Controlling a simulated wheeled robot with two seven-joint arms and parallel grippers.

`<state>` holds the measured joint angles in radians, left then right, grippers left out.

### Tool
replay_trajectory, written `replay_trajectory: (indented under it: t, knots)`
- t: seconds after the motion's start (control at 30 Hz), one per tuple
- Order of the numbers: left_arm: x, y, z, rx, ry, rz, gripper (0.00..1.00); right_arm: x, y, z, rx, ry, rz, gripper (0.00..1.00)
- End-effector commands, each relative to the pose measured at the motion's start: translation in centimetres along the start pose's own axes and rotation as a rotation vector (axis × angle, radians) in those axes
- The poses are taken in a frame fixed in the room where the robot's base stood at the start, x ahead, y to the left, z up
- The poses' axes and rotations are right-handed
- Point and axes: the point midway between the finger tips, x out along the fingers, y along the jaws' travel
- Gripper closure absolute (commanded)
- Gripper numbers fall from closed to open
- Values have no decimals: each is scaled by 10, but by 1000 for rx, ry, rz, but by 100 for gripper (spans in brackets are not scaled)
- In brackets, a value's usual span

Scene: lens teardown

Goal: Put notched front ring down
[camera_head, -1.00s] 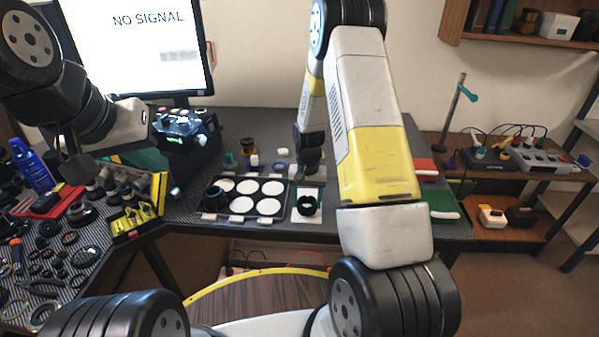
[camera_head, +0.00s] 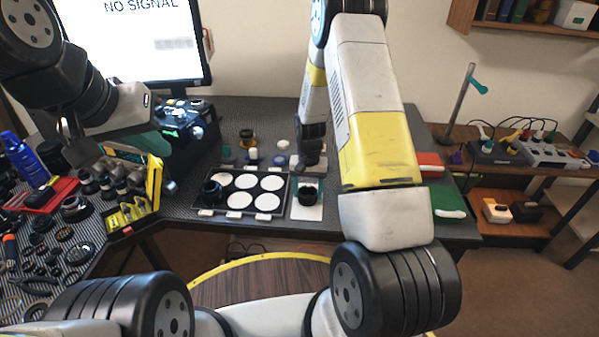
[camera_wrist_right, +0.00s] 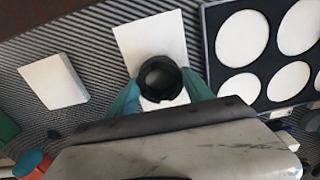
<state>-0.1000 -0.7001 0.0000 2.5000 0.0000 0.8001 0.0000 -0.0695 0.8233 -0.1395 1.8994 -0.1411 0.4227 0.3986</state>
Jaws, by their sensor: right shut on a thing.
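The notched front ring is a short black ring (camera_wrist_right: 160,78) in the right wrist view, between the teal fingertips of my right gripper (camera_wrist_right: 161,92). The gripper is shut on it. The ring is over a white rectangular pad (camera_wrist_right: 150,35); I cannot tell whether it touches the pad. In the head view the ring (camera_head: 308,193) shows over the same pad (camera_head: 307,212), with my right forearm just to its right. My left gripper (camera_head: 82,150) hangs over the left bench, away from the ring; its jaw opening is unclear.
A white block (camera_wrist_right: 53,82) lies on the other side. Tools and lens parts crowd the left bench. A green box (camera_head: 447,203) lies right.

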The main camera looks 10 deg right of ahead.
Motion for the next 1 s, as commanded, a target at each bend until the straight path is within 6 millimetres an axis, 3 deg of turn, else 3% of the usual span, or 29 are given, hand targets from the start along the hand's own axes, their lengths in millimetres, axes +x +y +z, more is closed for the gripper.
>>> replay_trajectory:
  t: [0.03,0.07,0.17,0.57,0.67,1.0]
  knots:
    - [0,0,0,0,0,0,100,2,0,0,0,-1,0,98]
    - [0,0,0,0,0,0,100,2,0,0,0,-1,1,39]
    - [0,0,0,0,0,0,100,2,0,0,0,0,0,19]
    - [0,0,0,0,0,0,100,-3,0,0,0,1,0,19]
    - [0,0,0,0,0,0,100,-17,0,-1,0,4,-1,19]
    - [0,0,0,0,0,0,100,-89,0,-1,0,4,-1,19]
